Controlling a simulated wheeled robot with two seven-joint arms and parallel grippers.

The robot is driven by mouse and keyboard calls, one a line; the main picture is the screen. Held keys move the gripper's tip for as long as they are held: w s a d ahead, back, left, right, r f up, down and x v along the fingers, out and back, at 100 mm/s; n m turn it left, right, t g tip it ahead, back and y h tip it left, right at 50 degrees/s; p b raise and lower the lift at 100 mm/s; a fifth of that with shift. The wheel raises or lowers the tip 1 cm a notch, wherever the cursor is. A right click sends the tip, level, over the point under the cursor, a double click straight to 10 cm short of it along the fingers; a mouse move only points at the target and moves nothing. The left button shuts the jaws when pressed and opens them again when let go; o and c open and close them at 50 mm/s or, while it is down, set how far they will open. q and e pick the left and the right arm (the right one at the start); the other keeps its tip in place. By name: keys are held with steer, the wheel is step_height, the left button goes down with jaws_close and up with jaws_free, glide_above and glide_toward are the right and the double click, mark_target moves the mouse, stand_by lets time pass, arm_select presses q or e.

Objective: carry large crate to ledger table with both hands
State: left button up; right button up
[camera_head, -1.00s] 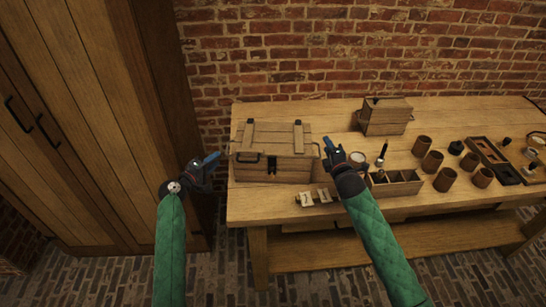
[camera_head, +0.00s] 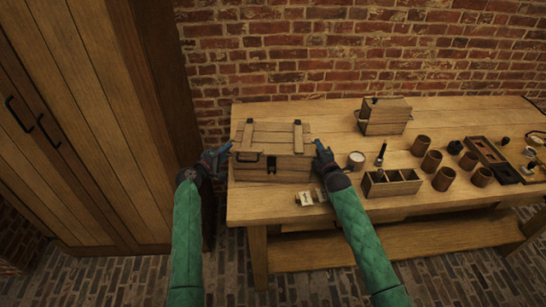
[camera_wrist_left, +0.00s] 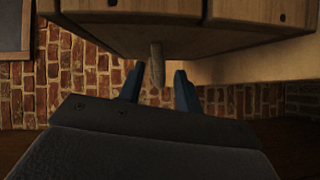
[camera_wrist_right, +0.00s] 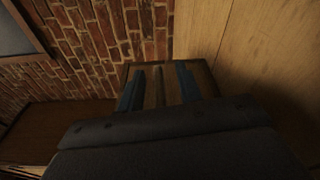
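The large wooden crate (camera_head: 272,170), lidded with two battens and a dark front latch, sits at the left end of the wooden table (camera_head: 440,210). My left gripper (camera_head: 228,150) is at the crate's left end. In the left wrist view its blue fingers (camera_wrist_left: 157,80) are apart, with a bar-like handle (camera_wrist_left: 157,63) showing between them. My right gripper (camera_head: 320,147) is at the crate's right end. In the right wrist view its fingers (camera_wrist_right: 160,76) are apart over the crate's end. I cannot tell whether either touches the crate. Which table is the ledger table is unclear.
A smaller wooden box (camera_head: 385,118) stands at the back. A tall cabinet (camera_head: 90,120) stands left; brick wall (camera_head: 330,50) behind.

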arm_select(q)
steer(key=shift+w, duration=0.1)
arm_select(e)
steer(key=shift+w, duration=0.2)
arm_select(q)
jaws_close()
arm_select(e)
jaws_close()
arm_select(q)
steer(key=shift+f, duration=0.1)
stand_by(0.9)
arm_select(e)
steer(key=shift+r, duration=0.15)
